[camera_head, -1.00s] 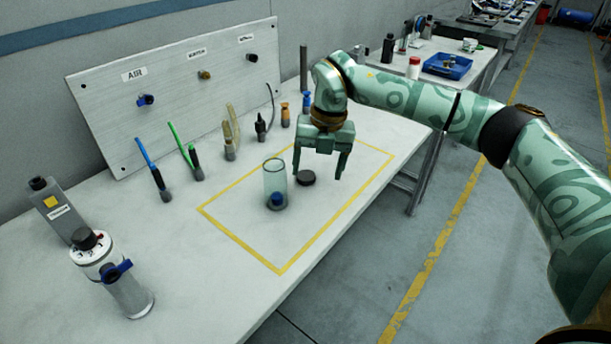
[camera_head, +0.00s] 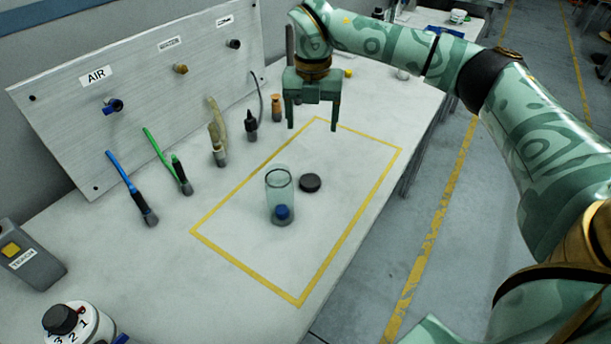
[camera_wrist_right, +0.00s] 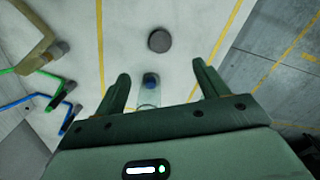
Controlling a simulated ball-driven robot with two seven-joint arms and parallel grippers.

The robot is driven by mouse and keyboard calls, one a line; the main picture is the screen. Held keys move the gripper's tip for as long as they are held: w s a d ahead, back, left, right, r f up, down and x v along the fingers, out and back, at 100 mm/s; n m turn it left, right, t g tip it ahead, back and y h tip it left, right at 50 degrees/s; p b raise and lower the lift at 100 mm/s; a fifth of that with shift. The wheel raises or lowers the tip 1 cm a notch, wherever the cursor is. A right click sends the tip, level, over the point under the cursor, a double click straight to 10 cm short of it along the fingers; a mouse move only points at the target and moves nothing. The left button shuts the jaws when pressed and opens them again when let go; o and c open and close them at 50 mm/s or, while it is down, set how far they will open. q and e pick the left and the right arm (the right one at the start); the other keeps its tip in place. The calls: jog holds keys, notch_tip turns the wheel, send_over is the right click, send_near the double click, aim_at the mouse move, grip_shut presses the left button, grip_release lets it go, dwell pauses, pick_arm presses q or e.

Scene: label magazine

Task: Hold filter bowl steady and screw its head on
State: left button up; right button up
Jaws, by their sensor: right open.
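The filter bowl, a clear open-topped cylinder (camera_head: 279,186) with a blue piece at its bottom, stands upright inside the yellow rectangle on the table. In the right wrist view the bowl (camera_wrist_right: 148,98) shows between my fingers, partly cut off by the gripper body. The head, a dark round disc (camera_head: 310,182), lies flat on the table just right of the bowl, apart from it; it also shows in the right wrist view (camera_wrist_right: 159,41). My right gripper (camera_head: 313,119) is open and empty, raised above the table behind both, touching neither. My left gripper is out of view.
A panel with valves (camera_head: 140,80) stands along the back. Several hoses and fittings, such as the green-handled one (camera_head: 180,174), stand before it. A grey box (camera_head: 30,254) and a dial unit (camera_head: 77,325) are at lower left. The yellow rectangle (camera_head: 248,269) is otherwise clear.

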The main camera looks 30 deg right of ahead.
pick_arm(q)
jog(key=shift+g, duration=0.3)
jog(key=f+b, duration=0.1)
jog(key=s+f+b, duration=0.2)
jog(key=b, duration=0.1)
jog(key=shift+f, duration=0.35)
pick_arm(e)
send_over(310, 180)
jog(key=f, duration=1.1)
jog(key=shift+w+d+f, duration=0.1)
jog(key=shift+w+d, duration=0.25)
jog(key=f+b, duration=0.2)
jog(key=f, duration=0.1)
jog(key=f+b, duration=0.1)
jog(key=f, duration=0.1)
jog(key=shift+s+a+f, duration=0.25)
jog(key=shift+a, duration=0.05)
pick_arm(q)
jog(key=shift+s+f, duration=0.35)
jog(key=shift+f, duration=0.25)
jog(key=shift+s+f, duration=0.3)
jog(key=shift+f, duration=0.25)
pick_arm(e)
jog(key=shift+r, duration=0.15)
jog(key=shift+c, duration=0.3)
jog(key=c, duration=1)
